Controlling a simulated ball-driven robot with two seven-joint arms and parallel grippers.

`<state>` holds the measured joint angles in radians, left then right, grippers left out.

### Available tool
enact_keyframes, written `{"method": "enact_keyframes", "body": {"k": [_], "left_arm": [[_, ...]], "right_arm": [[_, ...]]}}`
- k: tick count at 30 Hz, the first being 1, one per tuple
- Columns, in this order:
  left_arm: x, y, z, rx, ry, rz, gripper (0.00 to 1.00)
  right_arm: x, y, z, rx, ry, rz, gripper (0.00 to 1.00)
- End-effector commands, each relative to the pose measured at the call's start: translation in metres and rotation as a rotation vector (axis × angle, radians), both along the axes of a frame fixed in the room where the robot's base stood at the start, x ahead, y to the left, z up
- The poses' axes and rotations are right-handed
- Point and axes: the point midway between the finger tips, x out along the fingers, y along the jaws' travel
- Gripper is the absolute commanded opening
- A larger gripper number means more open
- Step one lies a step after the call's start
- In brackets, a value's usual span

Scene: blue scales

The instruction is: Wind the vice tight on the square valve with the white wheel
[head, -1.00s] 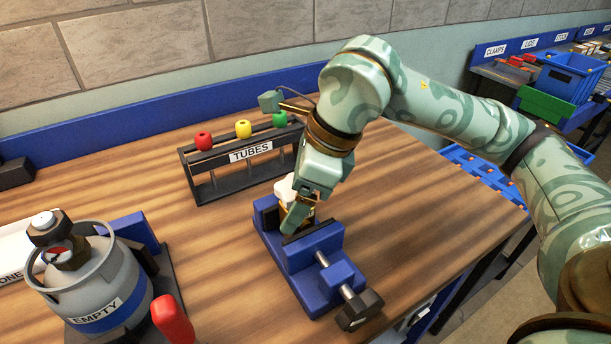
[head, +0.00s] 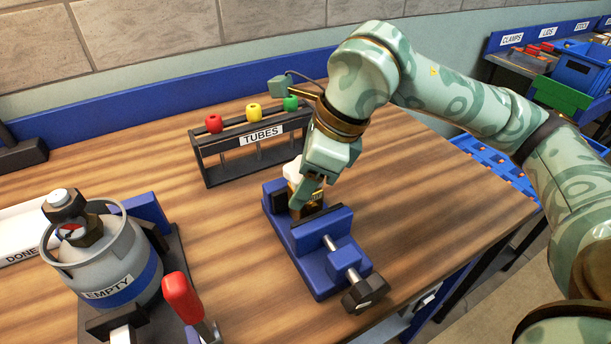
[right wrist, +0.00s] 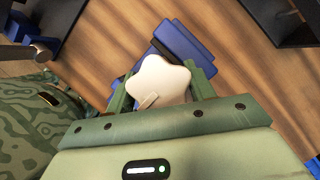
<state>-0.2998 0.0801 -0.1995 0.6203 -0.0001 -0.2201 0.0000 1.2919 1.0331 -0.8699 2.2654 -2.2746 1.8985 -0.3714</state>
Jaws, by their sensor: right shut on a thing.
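The blue vice (head: 318,262) stands on the wooden bench, its screw and dark handle (head: 365,291) toward the front right. The square valve (head: 306,205), a brass-brown body, sits between the vice jaws, partly hidden by my fingers. Its white wheel (head: 293,170) is on top and shows as a rounded star in the right wrist view (right wrist: 163,80). My right gripper (head: 309,190) points down over the vice and is shut on the valve, with one green finger on each side of the wheel in the wrist view. My left gripper is not in view.
A rack labelled TUBES (head: 255,150) with red, yellow and green knobs stands behind the vice. A grey cylinder labelled EMPTY (head: 115,265) and a red handle (head: 182,298) are at left. A white DONE tray (head: 25,228) lies behind. Bench right of the vice is clear.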

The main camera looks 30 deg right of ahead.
Motion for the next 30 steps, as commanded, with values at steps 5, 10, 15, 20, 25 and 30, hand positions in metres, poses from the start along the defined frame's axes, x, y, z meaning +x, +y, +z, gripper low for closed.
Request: {"method": "enact_keyframes", "body": {"k": [5,10,15,20,25,30], "left_arm": [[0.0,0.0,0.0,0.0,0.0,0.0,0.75],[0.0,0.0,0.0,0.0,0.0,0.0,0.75],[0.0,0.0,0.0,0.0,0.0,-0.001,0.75],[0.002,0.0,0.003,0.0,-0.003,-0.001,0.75],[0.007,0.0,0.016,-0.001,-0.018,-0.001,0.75],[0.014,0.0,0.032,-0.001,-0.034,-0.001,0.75]], "right_arm": [[0.001,0.0,0.0,0.0,-0.004,0.0,0.16],[0.001,0.0,0.0,0.0,-0.004,0.0,0.79],[0.001,0.0,0.0,0.0,-0.003,0.0,0.79],[-0.001,-0.003,0.009,0.0,-0.006,-0.001,0.79],[-0.009,-0.013,0.044,0.0,-0.011,-0.003,0.79],[-0.021,-0.027,0.089,-0.001,-0.012,-0.003,0.79]]}}
